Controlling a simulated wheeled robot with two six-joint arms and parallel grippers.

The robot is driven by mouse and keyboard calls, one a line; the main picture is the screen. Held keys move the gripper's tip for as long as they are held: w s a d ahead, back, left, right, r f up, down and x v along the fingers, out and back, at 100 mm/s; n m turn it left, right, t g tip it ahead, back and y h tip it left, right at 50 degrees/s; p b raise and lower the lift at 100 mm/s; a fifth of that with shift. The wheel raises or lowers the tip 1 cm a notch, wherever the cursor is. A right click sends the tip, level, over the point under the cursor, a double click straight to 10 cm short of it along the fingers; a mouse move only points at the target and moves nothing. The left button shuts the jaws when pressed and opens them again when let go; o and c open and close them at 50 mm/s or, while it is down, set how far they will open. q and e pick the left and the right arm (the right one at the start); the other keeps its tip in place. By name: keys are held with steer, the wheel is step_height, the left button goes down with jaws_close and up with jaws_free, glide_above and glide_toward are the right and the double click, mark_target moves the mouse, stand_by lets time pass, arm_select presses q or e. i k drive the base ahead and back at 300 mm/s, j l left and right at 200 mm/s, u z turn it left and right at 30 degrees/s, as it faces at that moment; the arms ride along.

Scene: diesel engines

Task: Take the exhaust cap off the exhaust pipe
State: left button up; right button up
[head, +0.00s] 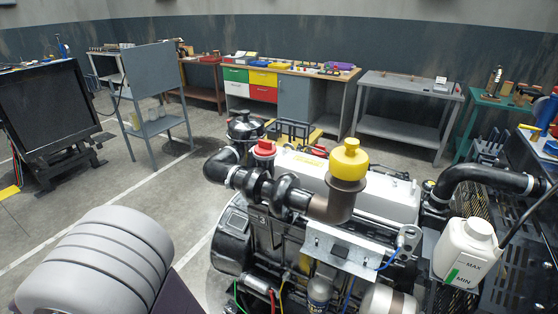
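A yellow exhaust cap (349,160) with a smaller raised knob on top sits upright over the top end of the brown metal exhaust pipe (335,205). The pipe rises from the near side of the diesel engine (385,195). The cap covers the pipe's mouth, so the opening is hidden. Neither of my grippers shows in the head view, and nothing touches the cap.
A red cap (263,148) stands left of the exhaust pipe, near black hoses. A white coolant tank (467,250) is at the engine's right. A workbench (290,72) with coloured drawers stands behind. Space above the yellow cap is clear.

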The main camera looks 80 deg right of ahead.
mark_target(348, 162)
steer(key=z, duration=3.55)
